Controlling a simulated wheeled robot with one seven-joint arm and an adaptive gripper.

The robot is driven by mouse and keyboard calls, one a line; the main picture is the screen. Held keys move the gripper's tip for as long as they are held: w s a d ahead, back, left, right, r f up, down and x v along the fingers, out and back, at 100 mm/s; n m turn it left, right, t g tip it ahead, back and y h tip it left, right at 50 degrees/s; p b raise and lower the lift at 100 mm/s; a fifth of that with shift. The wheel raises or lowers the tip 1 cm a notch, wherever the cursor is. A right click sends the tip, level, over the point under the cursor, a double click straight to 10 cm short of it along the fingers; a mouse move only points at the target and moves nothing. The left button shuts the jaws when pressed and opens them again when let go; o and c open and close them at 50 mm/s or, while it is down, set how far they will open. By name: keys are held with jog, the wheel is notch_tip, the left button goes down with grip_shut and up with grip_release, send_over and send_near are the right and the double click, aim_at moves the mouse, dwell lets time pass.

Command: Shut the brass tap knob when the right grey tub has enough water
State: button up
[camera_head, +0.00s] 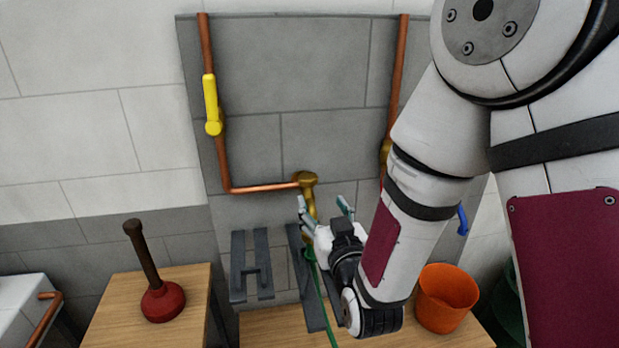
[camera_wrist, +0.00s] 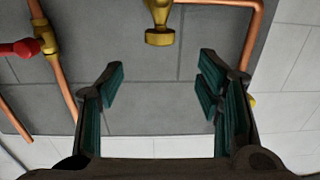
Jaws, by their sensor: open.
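The brass tap (camera_head: 307,190) ends the copper pipe on the grey wall panel. Its knob (camera_head: 307,178) is at the top. In the wrist view the tap shows at the top centre, with a flat brass knob (camera_wrist: 160,38) at its lower end. My gripper (camera_head: 324,208) is open and empty, close in front of and slightly right of the tap in the head view. In the wrist view its open fingers (camera_wrist: 160,78) are apart from the knob, with bare wall between them. No grey tub or water level can be made out.
A yellow lever (camera_head: 211,105) is on the left pipe; a red handle (camera_wrist: 20,48) shows in the wrist view. A green hose (camera_head: 323,300) hangs below the tap. A plunger (camera_head: 160,290), grey bracket (camera_head: 250,270), orange bucket (camera_head: 447,298) and blue handle (camera_head: 463,220) are around.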

aim_at(310, 182)
jog(key=b+x, duration=0.4)
jog(key=x, duration=0.9)
jog(key=shift+w+f, duration=0.15)
jog(key=c, duration=1.2)
